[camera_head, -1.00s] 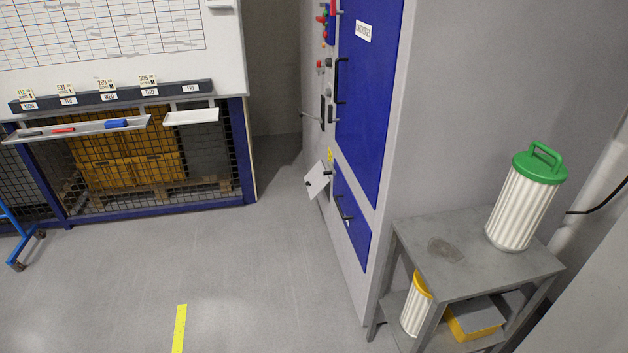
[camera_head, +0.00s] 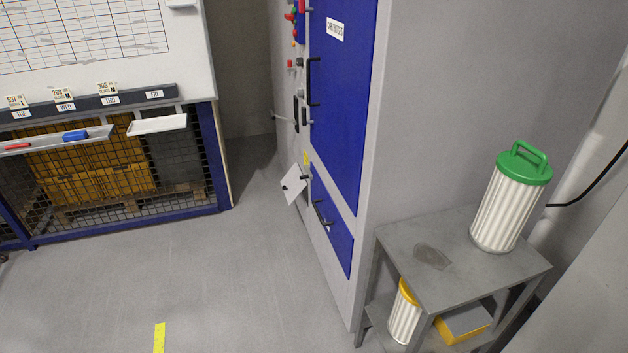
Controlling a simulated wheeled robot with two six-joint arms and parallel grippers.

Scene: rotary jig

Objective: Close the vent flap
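A grey cabinet (camera_head: 345,235) with blue doors stands in the middle of the view. A small pale plate (camera_head: 293,187) sticks out at a tilt from its front face, low down, beside a yellow label (camera_head: 306,158). It looks like the vent flap standing open, but it is small and seen at a sharp angle, so I cannot be sure. Neither of my grippers is in view, and nothing touches the plate.
A grey side table (camera_head: 465,270) on the right holds a white filter with a green lid (camera_head: 512,200); a yellow-topped filter (camera_head: 404,312) stands on its lower shelf. A mesh cage (camera_head: 110,180) stands under a whiteboard (camera_head: 85,35) on the left. The floor (camera_head: 200,270) before the cabinet is clear.

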